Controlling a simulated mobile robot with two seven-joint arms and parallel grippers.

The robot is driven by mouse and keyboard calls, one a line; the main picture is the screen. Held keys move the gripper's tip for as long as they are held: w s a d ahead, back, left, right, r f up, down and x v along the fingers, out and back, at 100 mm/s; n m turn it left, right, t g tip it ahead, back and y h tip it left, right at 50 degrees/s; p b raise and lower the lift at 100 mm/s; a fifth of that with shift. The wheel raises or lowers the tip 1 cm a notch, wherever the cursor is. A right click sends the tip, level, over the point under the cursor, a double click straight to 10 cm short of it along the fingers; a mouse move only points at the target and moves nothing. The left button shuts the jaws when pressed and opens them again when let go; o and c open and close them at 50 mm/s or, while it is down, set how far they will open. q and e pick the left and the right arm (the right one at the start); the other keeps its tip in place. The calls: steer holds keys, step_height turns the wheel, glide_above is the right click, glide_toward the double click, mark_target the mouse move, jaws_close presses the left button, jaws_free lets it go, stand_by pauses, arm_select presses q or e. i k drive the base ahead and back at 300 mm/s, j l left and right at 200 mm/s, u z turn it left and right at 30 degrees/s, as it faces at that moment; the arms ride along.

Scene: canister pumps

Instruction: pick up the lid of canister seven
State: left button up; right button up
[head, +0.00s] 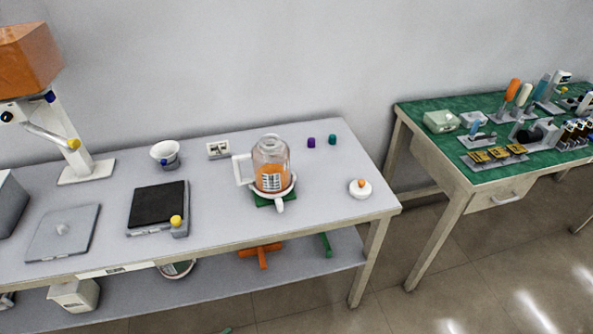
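A clear canister (270,155) with orange contents and a white handle stands upright on a green base (262,202) towards the right of the white table. A label (270,183) is on its front, too small to read, so I cannot tell whether it is canister seven. A small round white lid-like piece with an orange knob (360,188) lies on the table to the right of the canister, apart from it. I cannot tell whether it is the lid of canister seven. Neither of my grippers is in view.
A black-topped scale-like device (158,206), a grey plate (63,231) and a white funnel-like cup (165,152) stand to the left. Purple (311,142) and teal (332,139) caps lie at the back. A green-topped bench (440,147) with tools stands right, across a gap.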

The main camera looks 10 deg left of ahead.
mark_target(361, 189)
steer(key=l+u, duration=0.1)
steer(key=u, duration=0.75)
steer(key=l+u, duration=0.75)
steer(key=l, duration=0.15)
steer(key=l+u, duration=0.15)
steer(key=l, duration=0.3)
steer(key=k+l+u, duration=0.15)
steer(key=l, duration=0.75)
steer(key=k+l, duration=0.1)
steer(key=l, duration=0.4)
steer(key=u, duration=0.05)
